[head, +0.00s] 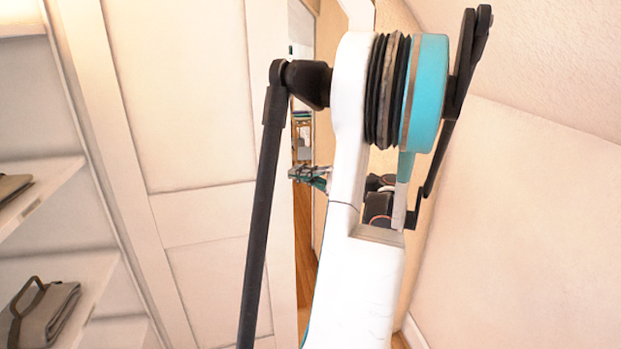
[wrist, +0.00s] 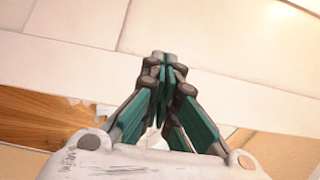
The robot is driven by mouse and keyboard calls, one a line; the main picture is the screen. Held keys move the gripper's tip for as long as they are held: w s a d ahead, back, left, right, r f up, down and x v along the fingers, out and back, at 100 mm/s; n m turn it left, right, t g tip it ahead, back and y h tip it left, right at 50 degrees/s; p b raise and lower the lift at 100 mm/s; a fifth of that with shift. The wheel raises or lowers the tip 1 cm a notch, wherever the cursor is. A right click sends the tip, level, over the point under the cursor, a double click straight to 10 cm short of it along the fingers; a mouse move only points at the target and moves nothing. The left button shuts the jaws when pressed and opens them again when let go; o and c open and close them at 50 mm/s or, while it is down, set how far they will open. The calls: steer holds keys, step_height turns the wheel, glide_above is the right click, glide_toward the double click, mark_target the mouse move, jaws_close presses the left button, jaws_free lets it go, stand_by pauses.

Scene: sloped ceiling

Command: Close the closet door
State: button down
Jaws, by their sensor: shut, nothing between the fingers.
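The white panelled closet door (head: 185,110) stands left of centre in the head view, beside the open shelves. I cannot tell how far it is swung or slid. My gripper (head: 295,172) is just right of the door's right edge, partly hidden behind my arm, with its tips pointing left toward the door. In the wrist view my gripper (wrist: 163,58) is shut and empty, its teal fingers together. A pale panelled surface, apparently the door (wrist: 215,38), lies right beyond the fingertips. I cannot tell whether they touch it.
Closet shelves (head: 55,190) at the left hold a folded grey item (head: 45,312) and another dark item (head: 12,187). A plain sloped wall (head: 530,220) stands at the right. A narrow gap beside the door shows wooden floor (head: 303,235) and another room.

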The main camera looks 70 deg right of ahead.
steer(key=shift+s+a, duration=0.2)
steer(key=shift+a, duration=0.8)
steer(key=shift+w+d, duration=0.1)
stand_by(1.0)
